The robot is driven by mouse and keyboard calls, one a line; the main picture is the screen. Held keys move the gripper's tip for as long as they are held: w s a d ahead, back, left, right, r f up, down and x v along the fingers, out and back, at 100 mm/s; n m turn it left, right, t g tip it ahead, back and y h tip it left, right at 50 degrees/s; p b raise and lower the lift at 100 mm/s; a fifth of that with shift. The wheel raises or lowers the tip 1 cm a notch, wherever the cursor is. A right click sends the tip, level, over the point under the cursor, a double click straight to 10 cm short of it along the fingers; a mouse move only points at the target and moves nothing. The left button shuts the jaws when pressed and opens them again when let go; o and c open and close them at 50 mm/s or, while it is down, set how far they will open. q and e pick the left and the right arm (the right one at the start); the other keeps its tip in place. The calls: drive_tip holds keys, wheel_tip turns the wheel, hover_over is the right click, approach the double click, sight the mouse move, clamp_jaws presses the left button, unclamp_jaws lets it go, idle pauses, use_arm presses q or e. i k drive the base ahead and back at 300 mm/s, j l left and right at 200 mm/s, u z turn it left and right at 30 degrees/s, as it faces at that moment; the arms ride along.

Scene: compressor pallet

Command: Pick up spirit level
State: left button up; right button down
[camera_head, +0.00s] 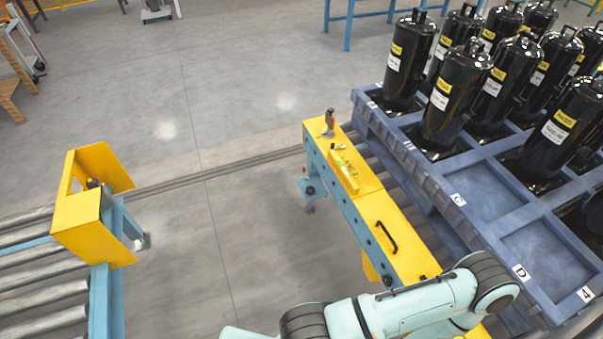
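The spirit level (346,176) appears to be the slim yellow-green bar lying on the narrow yellow-topped bench (370,203). It lies lengthwise near the middle of the far half, and its yellow blends with the top. Neither gripper shows in the head view. One of my arms (400,308) crosses the bottom right over the near end of the bench, well apart from the level. Its gripper is out of frame or hidden.
A hand tool (328,122) stands at the bench's far end. A black handle (387,236) is on the bench's nearer half. A blue pallet (470,205) with several black compressors (448,95) stands close on the right. Roller conveyor (40,290) and yellow guard (85,215) are left; floor between is clear.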

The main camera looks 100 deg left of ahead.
sight(345, 175)
drive_tip(key=l+u, duration=0.1)
drive_tip(key=u, duration=0.35)
drive_tip(key=l+u, duration=0.1)
drive_tip(key=u, duration=0.3)
drive_tip(key=k+u, duration=0.1)
drive_tip(key=u, duration=0.35)
drive_tip(key=l+u, duration=0.1)
drive_tip(key=u, duration=0.3)
drive_tip(key=k+u, duration=0.1)
drive_tip(key=u, duration=1.05)
drive_tip(key=i+l+u, duration=0.25)
drive_tip(key=i+j+u, duration=0.1)
drive_tip(key=i+j, duration=0.15)
drive_tip(key=i, duration=0.5)
drive_tip(key=i+j, duration=0.15)
drive_tip(key=i, duration=0.55)
drive_tip(key=i+j+u, duration=0.15)
drive_tip(key=i, duration=0.6)
